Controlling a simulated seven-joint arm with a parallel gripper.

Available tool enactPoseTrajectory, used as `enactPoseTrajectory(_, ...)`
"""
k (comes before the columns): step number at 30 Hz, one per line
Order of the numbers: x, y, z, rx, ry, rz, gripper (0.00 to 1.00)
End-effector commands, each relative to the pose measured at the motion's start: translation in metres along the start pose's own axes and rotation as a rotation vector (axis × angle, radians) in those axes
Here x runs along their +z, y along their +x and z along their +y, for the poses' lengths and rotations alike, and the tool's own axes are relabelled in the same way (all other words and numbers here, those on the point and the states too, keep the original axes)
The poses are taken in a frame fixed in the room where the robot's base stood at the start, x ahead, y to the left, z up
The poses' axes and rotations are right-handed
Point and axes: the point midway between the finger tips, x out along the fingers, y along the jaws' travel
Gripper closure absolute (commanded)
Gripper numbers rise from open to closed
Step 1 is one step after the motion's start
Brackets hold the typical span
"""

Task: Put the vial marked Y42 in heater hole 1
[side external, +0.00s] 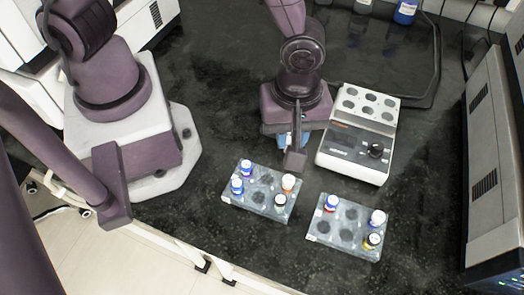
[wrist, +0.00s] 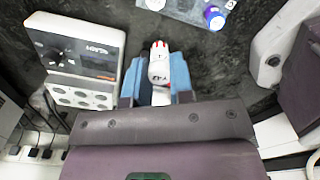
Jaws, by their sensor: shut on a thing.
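My gripper (wrist: 157,84) is shut on a white vial (wrist: 160,62) with a red-marked top, held between the blue fingers. Its label is turned sideways and seems to begin with Y4. In the side view my gripper (side external: 285,140) is left of the heater, behind the left rack, and its body hides the vial. The heater (side external: 340,163) is a white block with a dark front panel, a knob and several round holes on top, which look empty. In the wrist view the heater (wrist: 105,37) stands left of the vial, apart from it. I cannot read any hole numbers.
A left rack (side external: 262,205) and a right rack (side external: 322,236) hold several capped vials in front of the heater. A rack edge (wrist: 180,10) shows at the top of the wrist view. Bottles (side external: 405,12) stand at the back. A large machine (side external: 490,170) borders the right.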

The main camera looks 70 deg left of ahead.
Motion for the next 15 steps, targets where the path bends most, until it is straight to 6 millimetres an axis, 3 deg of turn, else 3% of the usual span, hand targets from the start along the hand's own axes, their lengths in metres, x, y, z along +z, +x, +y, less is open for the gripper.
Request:
enactPoseTrajectory(1,-0.016,0.002,0.021,0.004,-0.063,0.001,1.0)
enactPoseTrajectory(6,-0.068,0.002,0.083,0.011,-0.22,0.0,1.0)
enactPoseTrajectory(11,-0.109,-0.005,0.124,0.017,-0.305,-0.003,1.0)
enactPoseTrajectory(15,-0.119,-0.015,0.144,0.021,-0.31,-0.008,1.0)
